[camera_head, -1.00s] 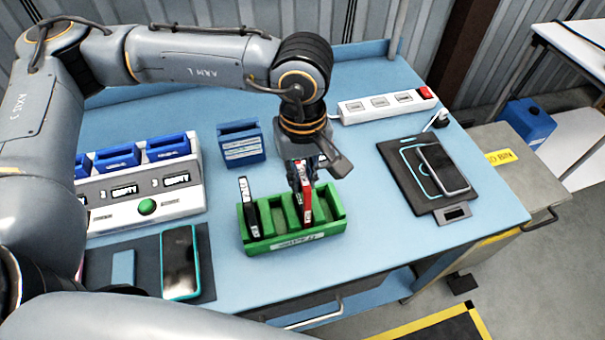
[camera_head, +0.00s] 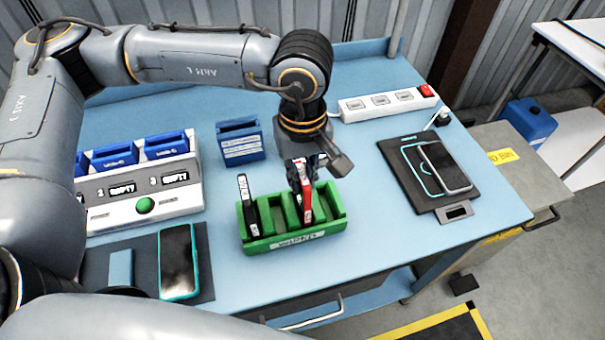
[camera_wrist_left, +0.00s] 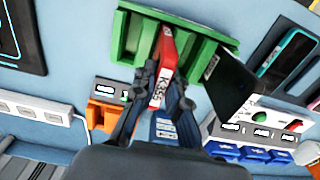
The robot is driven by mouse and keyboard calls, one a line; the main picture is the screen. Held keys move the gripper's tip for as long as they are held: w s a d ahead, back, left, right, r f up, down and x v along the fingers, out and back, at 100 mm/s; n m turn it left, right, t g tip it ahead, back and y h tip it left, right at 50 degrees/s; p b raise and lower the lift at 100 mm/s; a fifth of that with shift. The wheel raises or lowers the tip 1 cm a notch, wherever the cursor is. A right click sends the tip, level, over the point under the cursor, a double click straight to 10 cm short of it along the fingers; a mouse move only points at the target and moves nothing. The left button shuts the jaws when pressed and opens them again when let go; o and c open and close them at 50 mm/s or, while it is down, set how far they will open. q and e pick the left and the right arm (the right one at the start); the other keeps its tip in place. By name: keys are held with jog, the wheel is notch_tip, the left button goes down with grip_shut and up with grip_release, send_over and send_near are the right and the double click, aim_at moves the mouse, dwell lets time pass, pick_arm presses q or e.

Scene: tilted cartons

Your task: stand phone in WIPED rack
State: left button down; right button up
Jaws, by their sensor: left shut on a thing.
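The green rack (camera_head: 320,238) stands on the blue bench; its front label reads WIPED. A red phone (camera_head: 306,203) is upright in one of its right-hand slots, and its labelled edge shows in the left wrist view (camera_wrist_left: 164,72). My left gripper (camera_head: 303,175) is above the rack, shut on the upper part of the red phone; its fingers (camera_wrist_left: 153,95) flank the phone in the wrist view. The phone's lower end is hidden in the rack. A black phone (camera_head: 248,210) stands in the leftmost slot, apart from the gripper. My right gripper is not in view.
A charging station (camera_head: 145,222) with blue slots is at left, a blue holder (camera_head: 240,143) behind the rack. A teal-edged phone (camera_head: 178,260) lies front left; another phone (camera_head: 445,165) lies on a black pad at right. Bench is clear right of the rack.

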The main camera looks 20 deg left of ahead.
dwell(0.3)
pick_arm(q)
jog(key=c, duration=1.3)
grip_release()
jog(key=shift+r, duration=0.1)
notch_tip(320, 180, up, 12)
jog(key=shift+f, duration=0.1)
notch_tip(320, 180, up, 7)
jog(key=p, duration=0.3)
jog(key=shift+p, duration=0.35)
